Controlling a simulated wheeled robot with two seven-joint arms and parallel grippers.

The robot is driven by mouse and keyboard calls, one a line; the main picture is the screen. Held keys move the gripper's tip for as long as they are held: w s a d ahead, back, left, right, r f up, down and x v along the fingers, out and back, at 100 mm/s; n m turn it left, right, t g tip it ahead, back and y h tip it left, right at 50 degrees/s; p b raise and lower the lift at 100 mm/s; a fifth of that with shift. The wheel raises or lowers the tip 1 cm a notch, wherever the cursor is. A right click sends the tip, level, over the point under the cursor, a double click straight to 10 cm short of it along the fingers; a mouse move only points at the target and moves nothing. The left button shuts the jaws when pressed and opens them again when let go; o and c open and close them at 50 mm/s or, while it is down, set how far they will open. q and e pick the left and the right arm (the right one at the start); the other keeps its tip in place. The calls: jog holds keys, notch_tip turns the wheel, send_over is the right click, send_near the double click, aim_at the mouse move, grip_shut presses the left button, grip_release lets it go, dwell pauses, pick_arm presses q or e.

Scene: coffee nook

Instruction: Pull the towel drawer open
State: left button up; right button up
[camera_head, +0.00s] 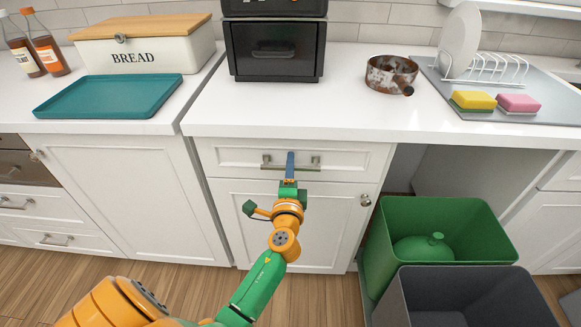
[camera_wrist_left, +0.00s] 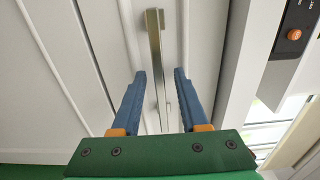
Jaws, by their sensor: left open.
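The towel drawer (camera_head: 225,160) is a white panelled front under the counter, shut flush with the cabinet. Its metal bar handle (camera_head: 267,162) runs across the middle of the front. My left gripper (camera_head: 290,156) is at the handle, in front of its middle. In the left wrist view, the two blue fingers of my left gripper (camera_wrist_left: 160,74) are apart, with the handle (camera_wrist_left: 154,38) running between them. I see a gap on each side, though I cannot tell how deep the bar sits. My right gripper is not in view.
A white cabinet door (camera_head: 240,225) is below the drawer. At the right, a green bin (camera_head: 450,215) and a dark grey bin (camera_head: 465,300) stand on the floor. On the counter are a black appliance (camera_head: 275,50), a rusty pot (camera_head: 391,75) and a teal tray (camera_head: 108,96).

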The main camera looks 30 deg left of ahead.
pick_arm(q)
grip_shut()
dwell(1.4)
